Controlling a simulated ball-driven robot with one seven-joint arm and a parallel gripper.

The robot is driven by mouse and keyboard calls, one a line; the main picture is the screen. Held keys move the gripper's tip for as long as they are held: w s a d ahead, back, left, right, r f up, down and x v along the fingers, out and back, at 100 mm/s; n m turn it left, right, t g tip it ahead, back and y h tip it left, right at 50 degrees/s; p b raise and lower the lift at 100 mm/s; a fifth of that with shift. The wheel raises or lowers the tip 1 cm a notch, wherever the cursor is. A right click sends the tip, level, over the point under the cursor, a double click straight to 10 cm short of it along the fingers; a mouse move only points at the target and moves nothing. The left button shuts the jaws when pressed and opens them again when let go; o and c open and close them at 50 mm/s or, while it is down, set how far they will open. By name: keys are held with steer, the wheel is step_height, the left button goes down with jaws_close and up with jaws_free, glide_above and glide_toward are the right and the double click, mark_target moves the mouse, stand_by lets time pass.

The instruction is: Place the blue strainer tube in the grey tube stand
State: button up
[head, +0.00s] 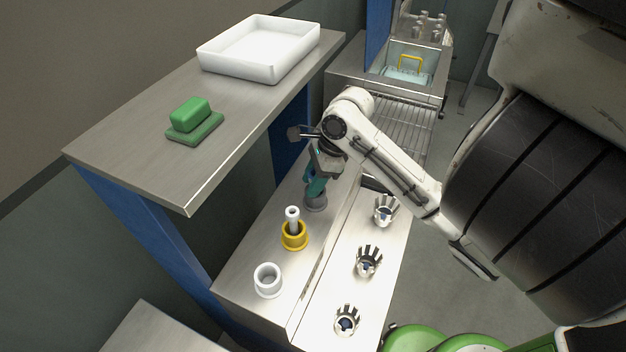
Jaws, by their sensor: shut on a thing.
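The grey tube stand (316,203) is on the steel counter, behind the yellow stand. My gripper (316,184), with teal fingers, points down right over the grey stand. It is shut on what appears to be the blue strainer tube, which the fingers and wrist almost wholly hide. I cannot tell whether the tube's lower end is inside the stand or just above it.
A yellow stand (294,237) holds an upright white tube (292,215). A white stand (268,280) is empty. Several metal crown-shaped holders (368,262) line the lower ledge. A raised shelf (135,145) at left bears a white tray (258,66) and a green block (190,112).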

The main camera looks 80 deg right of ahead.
steer(key=shift+f, duration=0.2)
steer(key=o, duration=1.1)
steer(key=shift+c, duration=0.2)
steer(key=v, duration=0.7)
steer(key=shift+r, duration=0.35)
steer(key=shift+s, duration=0.1)
